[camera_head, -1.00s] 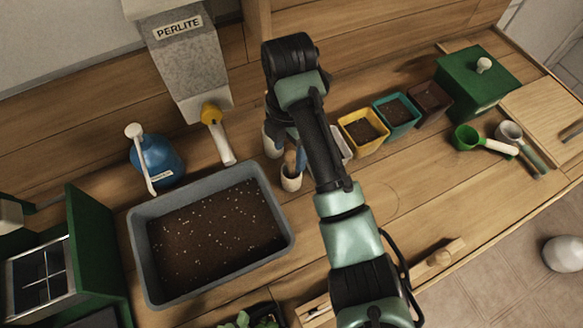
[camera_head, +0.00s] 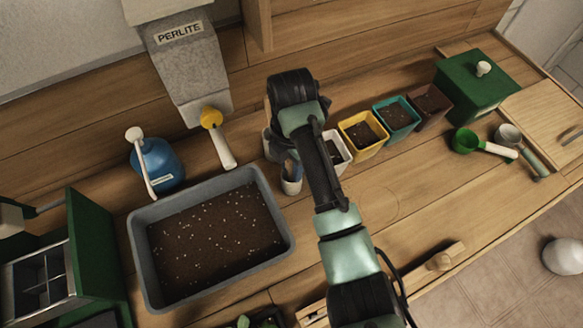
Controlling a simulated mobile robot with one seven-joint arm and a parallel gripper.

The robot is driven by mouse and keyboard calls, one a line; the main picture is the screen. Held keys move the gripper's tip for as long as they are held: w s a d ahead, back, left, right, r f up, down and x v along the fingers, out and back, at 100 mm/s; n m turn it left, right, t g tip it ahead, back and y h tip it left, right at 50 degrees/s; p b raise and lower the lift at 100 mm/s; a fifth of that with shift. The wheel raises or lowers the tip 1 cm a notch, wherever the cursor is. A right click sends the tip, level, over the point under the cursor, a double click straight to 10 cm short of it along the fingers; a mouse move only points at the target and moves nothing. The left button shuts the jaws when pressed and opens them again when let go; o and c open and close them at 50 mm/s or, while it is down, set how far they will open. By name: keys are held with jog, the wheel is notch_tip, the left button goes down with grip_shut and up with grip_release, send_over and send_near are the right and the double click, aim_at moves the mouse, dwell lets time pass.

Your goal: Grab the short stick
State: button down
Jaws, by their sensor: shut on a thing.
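My gripper (camera_head: 288,156) is small and partly hidden behind my own arm.
White, yellow (camera_head: 352,142), teal (camera_head: 380,121) and brown pots stand right of my arm.

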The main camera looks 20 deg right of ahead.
jog(key=shift+r, duration=0.1)
notch_tip(320, 180, up, 10)
jog(key=p, duration=0.4)
